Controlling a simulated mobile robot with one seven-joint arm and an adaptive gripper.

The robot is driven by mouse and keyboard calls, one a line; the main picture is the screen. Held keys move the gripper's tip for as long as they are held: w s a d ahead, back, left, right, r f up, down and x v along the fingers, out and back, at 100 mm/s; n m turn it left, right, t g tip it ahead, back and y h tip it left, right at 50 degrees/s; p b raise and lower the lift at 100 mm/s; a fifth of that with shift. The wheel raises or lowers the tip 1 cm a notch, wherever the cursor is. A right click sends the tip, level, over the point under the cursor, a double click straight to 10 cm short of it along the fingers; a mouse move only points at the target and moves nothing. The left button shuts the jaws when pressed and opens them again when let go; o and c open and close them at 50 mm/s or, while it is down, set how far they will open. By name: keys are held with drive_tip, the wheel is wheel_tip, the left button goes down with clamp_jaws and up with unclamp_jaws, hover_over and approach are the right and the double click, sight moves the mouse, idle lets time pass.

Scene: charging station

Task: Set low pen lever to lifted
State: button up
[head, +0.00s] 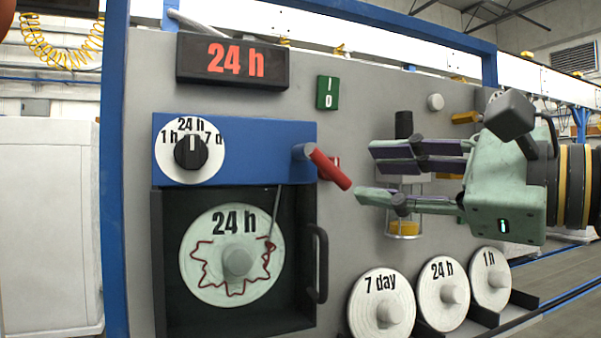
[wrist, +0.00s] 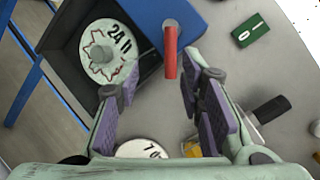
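The pen lever has a red handle (head: 330,170) on a grey pivot at the right end of the blue housing (head: 255,155). In the head view the handle slants down to the right. In the wrist view the red handle (wrist: 171,58) shows ahead, between the fingertips. My gripper (head: 366,172) is open and empty, just right of the handle's free end; whether they touch cannot be told. Its two spread fingers also show in the wrist view (wrist: 164,68). A thin pen arm (head: 275,215) hangs from the housing over the recorder's paper disc (head: 212,270) marked 24 h.
A dark door handle (head: 320,265) stands right of the disc. A black knob (head: 191,152) sits on the housing, a green switch (head: 327,92) above right. Below my gripper, discs marked 7 day (head: 365,310), 24 h (head: 428,300) and 1 h (head: 482,285) stand on ledges.

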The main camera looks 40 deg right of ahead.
sight(340, 175)
drive_tip(key=shift+m+h, duration=0.4)
drive_tip(key=shift+h, duration=0.4)
drive_tip(key=w+p, duration=0.1)
drive_tip(key=w, duration=0.5)
drive_tip(key=w+d+p, duration=0.1)
drive_tip(key=w, duration=0.2)
drive_tip(key=shift+w+p, duration=0.2)
drive_tip(key=shift+p, duration=0.15)
drive_tip(key=shift+c, duration=0.4)
clamp_jaws()
drive_tip(key=shift+a, duration=0.1)
